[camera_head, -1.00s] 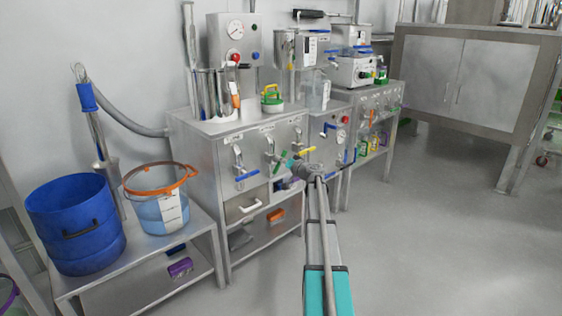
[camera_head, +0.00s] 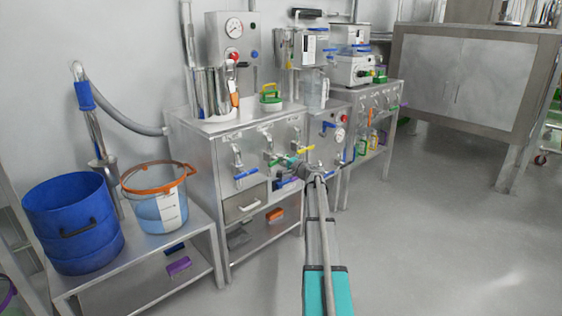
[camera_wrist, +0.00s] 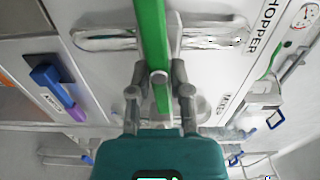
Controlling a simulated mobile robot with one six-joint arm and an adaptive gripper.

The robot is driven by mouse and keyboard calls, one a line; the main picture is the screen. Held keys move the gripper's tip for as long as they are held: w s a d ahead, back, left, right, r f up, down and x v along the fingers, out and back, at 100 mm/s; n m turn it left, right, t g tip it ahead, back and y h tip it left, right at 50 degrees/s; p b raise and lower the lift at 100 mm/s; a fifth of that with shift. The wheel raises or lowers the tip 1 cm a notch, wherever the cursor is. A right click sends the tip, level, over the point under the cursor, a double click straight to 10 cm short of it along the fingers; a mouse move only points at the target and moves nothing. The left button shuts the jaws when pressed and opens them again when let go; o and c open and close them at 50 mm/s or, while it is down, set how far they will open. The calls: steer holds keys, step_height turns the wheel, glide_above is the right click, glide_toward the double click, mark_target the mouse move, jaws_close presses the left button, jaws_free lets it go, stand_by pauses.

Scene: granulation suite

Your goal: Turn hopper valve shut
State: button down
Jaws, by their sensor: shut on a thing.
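The hopper valve has a green lever handle (camera_wrist: 151,40), which runs up the middle of the wrist view beside a plate lettered HOPPER (camera_wrist: 268,33). My gripper (camera_wrist: 158,88) is shut on this green lever, with a finger on either side of it. In the head view my gripper (camera_head: 291,163) is at the front of the steel cabinet (camera_head: 205,160), at the green handle (camera_head: 277,161). The gripper and arm partly hide the valve there. The lever's far end is cut off by the top of the wrist view.
A blue-handled valve (camera_head: 246,173) sits left of my gripper and a yellow-handled one (camera_head: 305,149) just right of it. A drawer (camera_head: 243,205) is below. A blue tub (camera_head: 75,222) and an orange-rimmed bucket (camera_head: 160,205) stand at left. The floor at right is clear.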

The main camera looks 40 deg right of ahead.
steer(key=shift+a, duration=0.15)
stand_by(0.4)
steer(key=c, duration=0.6)
jaws_free()
steer(key=shift+s, duration=0.15)
steer(key=s, duration=0.8)
steer(key=s+d, duration=0.1)
steer(key=s, duration=0.2)
steer(key=shift+s+d, duration=0.1)
steer(key=shift+s, duration=0.3)
